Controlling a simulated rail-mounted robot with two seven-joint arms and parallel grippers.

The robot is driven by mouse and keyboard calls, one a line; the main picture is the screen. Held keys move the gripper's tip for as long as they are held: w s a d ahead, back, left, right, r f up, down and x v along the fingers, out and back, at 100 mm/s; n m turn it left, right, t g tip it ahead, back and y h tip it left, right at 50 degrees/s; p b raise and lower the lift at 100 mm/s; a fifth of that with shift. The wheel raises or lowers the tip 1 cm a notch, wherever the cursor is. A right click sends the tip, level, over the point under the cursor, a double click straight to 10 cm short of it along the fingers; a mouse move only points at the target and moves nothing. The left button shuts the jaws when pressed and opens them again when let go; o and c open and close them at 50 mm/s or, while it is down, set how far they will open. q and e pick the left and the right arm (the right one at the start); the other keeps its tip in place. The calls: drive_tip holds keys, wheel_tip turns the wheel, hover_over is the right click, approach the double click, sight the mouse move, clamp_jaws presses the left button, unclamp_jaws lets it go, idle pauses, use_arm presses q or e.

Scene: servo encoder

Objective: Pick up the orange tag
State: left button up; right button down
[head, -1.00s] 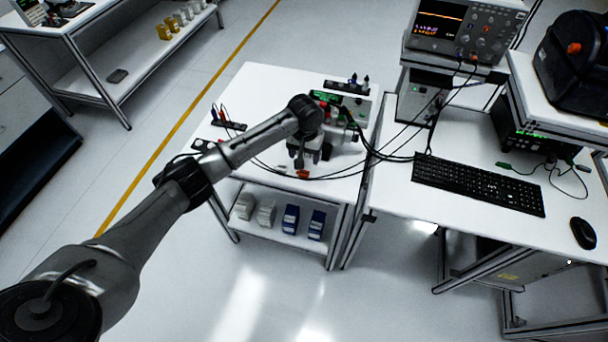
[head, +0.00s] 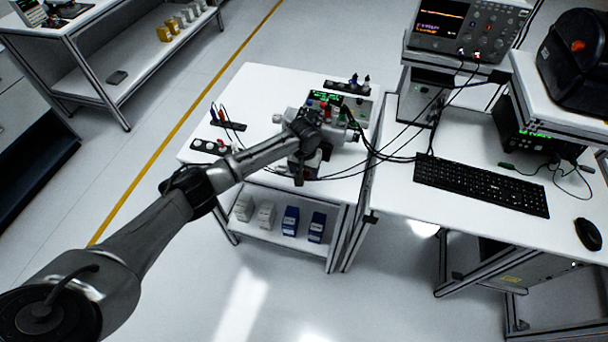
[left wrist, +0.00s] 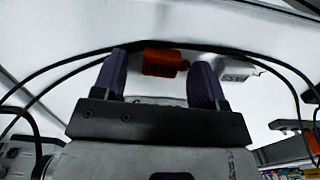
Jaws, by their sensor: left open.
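The orange tag (left wrist: 160,63) shows in the left wrist view, lying on the white table top between and a little beyond my two purple-grey fingers. My left gripper (left wrist: 159,72) is open, with a finger to each side of the tag; I cannot tell whether either touches it. In the head view my left gripper (head: 302,172) is low over the front edge of the white table (head: 262,92) and hides most or all of the tag. My right gripper is not in view.
A white piece (left wrist: 238,68) lies right of the tag in the left wrist view. Black cables (left wrist: 70,68) loop close around the fingers. A keyboard (head: 480,184) is on the bench to the right.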

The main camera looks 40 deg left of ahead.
use_arm(q)
drive_tip(key=c, duration=1)
drive_tip(key=shift+r, duration=0.1)
